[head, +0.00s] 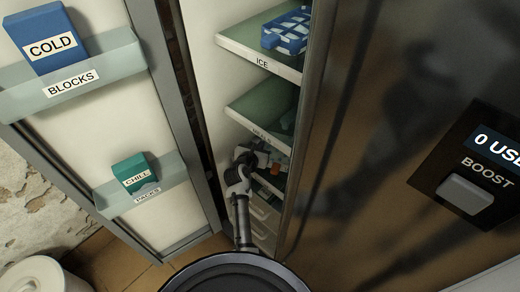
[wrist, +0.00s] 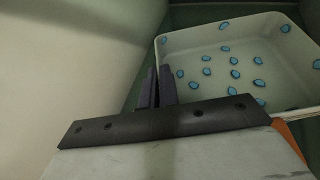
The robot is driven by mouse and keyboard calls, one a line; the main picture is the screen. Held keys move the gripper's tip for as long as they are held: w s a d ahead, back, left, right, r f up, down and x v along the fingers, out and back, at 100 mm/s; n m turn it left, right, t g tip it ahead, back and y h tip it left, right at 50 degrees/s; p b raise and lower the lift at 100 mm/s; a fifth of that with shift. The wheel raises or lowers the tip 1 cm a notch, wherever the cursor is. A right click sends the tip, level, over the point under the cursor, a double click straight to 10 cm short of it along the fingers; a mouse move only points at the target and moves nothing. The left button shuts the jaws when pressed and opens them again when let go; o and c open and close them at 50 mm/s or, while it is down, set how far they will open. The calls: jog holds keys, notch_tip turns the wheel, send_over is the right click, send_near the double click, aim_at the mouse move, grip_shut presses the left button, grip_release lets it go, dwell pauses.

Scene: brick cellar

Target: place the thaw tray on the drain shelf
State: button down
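A pale tray (wrist: 180,60) with blue oval marks on its floor fills the upper right of the wrist view. I take it for the thaw tray, though no label on it shows. My gripper (wrist: 157,72) has its two dark fingers close together at the tray's left wall, with the rim seeming to run between them. In the head view my gripper (head: 247,160) reaches into the open cabinet at a lower shelf, where it and the shelf above largely hide the tray. I cannot make out which shelf is the drain shelf.
The ICE shelf (head: 262,62) above holds a blue and white tray (head: 288,30). A second shelf (head: 258,118) lies over my gripper. The open door at left carries a blue COLD block (head: 50,38) and a green CHILL pack (head: 135,175). A dark panel (head: 400,130) bounds the right.

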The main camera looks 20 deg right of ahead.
jog(key=shift+w+d+f, duration=0.1)
jog(key=shift+d+f, duration=0.05)
jog(key=shift+d, duration=0.05)
jog(key=shift+f, duration=1.6)
jog(key=shift+f, duration=0.1)
jog(key=c, duration=1.7)
grip_release()
jog(key=v, duration=1.2)
jog(key=shift+a, duration=0.1)
